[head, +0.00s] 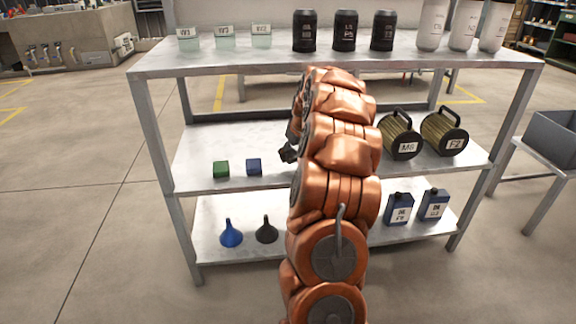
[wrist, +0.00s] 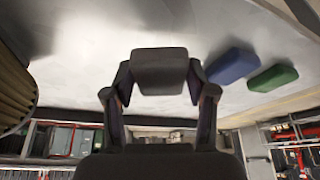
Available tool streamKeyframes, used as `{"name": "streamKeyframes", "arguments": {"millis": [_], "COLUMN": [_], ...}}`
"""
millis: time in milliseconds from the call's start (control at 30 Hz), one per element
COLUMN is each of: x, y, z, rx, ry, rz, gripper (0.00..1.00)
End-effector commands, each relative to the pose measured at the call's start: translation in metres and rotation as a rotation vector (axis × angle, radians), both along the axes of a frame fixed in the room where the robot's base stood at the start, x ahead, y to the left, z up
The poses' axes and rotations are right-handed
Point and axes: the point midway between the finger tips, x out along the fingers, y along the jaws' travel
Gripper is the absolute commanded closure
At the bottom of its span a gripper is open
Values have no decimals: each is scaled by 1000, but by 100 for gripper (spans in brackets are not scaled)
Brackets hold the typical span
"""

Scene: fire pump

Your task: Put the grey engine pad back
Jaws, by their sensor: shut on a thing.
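My gripper (wrist: 160,82) is shut on the grey engine pad (wrist: 160,66), a dark grey block that sits between the two fingertips in the wrist view. The light shelf surface lies behind it; I cannot tell whether the pad touches it. In the head view my gripper (head: 288,153) shows only in part beside my copper arm, at the middle shelf (head: 200,148). I cannot make the pad out clearly there. A blue pad (head: 254,166) and a green pad (head: 221,169) lie on that shelf to the left of my gripper. They also show at the right in the wrist view.
Brass filters (head: 400,136) stand on the middle shelf, right of my arm. The top shelf (head: 215,64) above carries jars, black cans and white cylinders. Funnels (head: 231,233) and blue bottles (head: 399,209) stand on the bottom shelf. A rack post (head: 162,165) rises at the left.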

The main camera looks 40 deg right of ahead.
Motion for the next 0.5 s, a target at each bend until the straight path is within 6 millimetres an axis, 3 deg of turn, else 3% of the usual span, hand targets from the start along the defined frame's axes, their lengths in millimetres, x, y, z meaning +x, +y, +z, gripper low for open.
{"name": "streamKeyframes", "arguments": {"millis": [267, 500], "x": [15, 14], "y": [5, 6], "z": [-6, -36], "rx": [2, 1], "ry": [0, 2], "rz": [-1, 0], "gripper": [76, 76]}}
